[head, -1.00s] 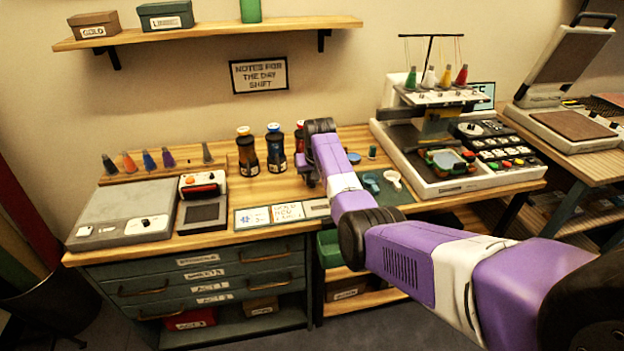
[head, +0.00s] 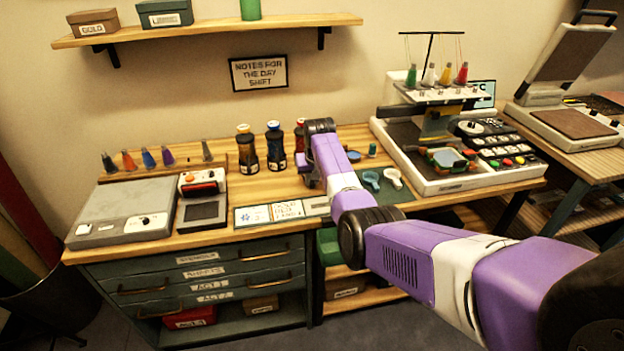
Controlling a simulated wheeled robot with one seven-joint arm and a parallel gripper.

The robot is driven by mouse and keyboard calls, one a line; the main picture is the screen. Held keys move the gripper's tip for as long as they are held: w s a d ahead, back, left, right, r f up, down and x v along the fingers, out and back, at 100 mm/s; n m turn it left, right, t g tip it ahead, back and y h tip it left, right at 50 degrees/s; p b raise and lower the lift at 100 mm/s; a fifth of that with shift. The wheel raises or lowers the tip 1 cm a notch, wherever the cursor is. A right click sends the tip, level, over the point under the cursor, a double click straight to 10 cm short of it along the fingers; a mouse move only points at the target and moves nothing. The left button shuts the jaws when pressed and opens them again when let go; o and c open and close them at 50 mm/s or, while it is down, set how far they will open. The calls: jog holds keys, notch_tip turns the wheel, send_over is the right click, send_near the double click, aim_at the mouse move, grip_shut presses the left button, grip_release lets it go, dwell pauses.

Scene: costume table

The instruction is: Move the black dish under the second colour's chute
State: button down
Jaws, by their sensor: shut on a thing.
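Three dark bottle-shaped dispensers stand in a row at the back of the wooden table: one with an orange-gold top (head: 246,150), one with a blue band (head: 275,147), and a red one (head: 299,135) partly covered by my arm. My gripper (head: 309,178) points down just in front of the red dispenser, low over the table. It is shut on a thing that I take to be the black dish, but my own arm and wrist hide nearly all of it. No other black dish shows on the table. The chutes' mouths are too small to make out.
Label cards (head: 270,213) lie at the front edge. A grey scale-like device (head: 135,210) is on the left; an embroidery machine (head: 440,150) is on the right.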

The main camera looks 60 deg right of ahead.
jog(key=shift+f, duration=0.15)
jog(key=c, duration=1.3)
grip_release()
jog(key=shift+r+p, duration=2)
jog(key=shift+r, duration=0.35)
